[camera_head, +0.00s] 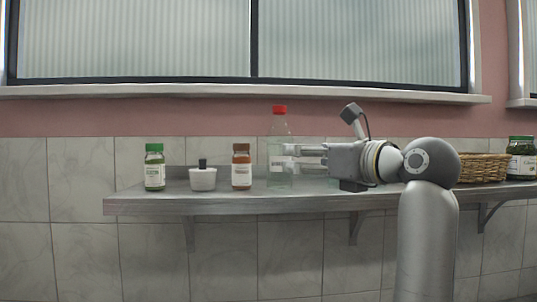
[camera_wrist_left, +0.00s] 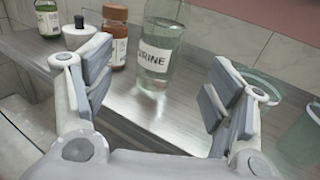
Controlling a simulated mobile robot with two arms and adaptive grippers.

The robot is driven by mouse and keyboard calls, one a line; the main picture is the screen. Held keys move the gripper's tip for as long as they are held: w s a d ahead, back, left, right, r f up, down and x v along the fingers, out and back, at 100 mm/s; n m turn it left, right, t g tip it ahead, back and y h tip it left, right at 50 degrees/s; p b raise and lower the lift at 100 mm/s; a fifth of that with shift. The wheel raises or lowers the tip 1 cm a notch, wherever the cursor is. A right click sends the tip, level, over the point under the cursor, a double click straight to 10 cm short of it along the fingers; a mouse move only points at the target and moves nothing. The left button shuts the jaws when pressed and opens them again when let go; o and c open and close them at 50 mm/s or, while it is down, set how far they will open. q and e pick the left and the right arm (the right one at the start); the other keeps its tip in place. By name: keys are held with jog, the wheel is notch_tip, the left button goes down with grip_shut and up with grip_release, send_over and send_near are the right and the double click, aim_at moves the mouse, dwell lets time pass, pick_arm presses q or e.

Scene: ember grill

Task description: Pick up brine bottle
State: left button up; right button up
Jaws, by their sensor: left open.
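The brine bottle is a clear bottle with a red cap (camera_head: 280,109) that stands upright on the grey shelf. In the left wrist view the bottle (camera_wrist_left: 160,40) shows a white label ending in "RINE", and its top is cut off. My left gripper (camera_head: 292,158) comes from the right at about label height, with its fingers at the bottle. In the left wrist view the gripper (camera_wrist_left: 160,85) is open, and the bottle stands ahead between the spread fingers. I cannot tell whether a finger touches it. My right gripper is not in view.
On the shelf (camera_head: 225,205), left of the bottle, stand a brown-capped jar (camera_head: 241,170), a white pot with a black knob (camera_head: 203,180) and a green-capped jar (camera_head: 155,170). A wicker basket (camera_head: 482,168) and another jar (camera_head: 521,160) stand right. Clear greenish glassware (camera_wrist_left: 300,140) is near the right finger.

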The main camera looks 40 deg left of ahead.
aim_at(282, 156)
pick_arm(q)
jog(key=x, duration=0.3)
jog(key=shift+a+r+p, duration=0.1)
jog(key=shift+a+p, duration=0.25)
jog(key=shift+p, duration=0.05)
jog(key=shift+w+a, duration=0.2)
jog(key=shift+a, duration=0.45)
jog(key=x, duration=0.1)
jog(key=p+x, duration=0.1)
jog(key=x, duration=0.1)
jog(key=p+x, duration=0.1)
jog(key=shift+w+a+f, duration=0.15)
jog(key=shift+a+f, duration=0.1)
jog(key=shift+f, duration=0.05)
jog(key=shift+a, duration=0.15)
jog(key=shift+d, duration=0.2)
jog(key=shift+c, duration=0.9)
jog(key=c, duration=0.7)
jog(key=shift+c, duration=0.4)
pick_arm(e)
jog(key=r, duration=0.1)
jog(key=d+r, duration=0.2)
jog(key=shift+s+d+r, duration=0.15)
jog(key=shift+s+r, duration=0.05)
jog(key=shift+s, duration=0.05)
pick_arm(q)
jog(key=shift+r, duration=0.15)
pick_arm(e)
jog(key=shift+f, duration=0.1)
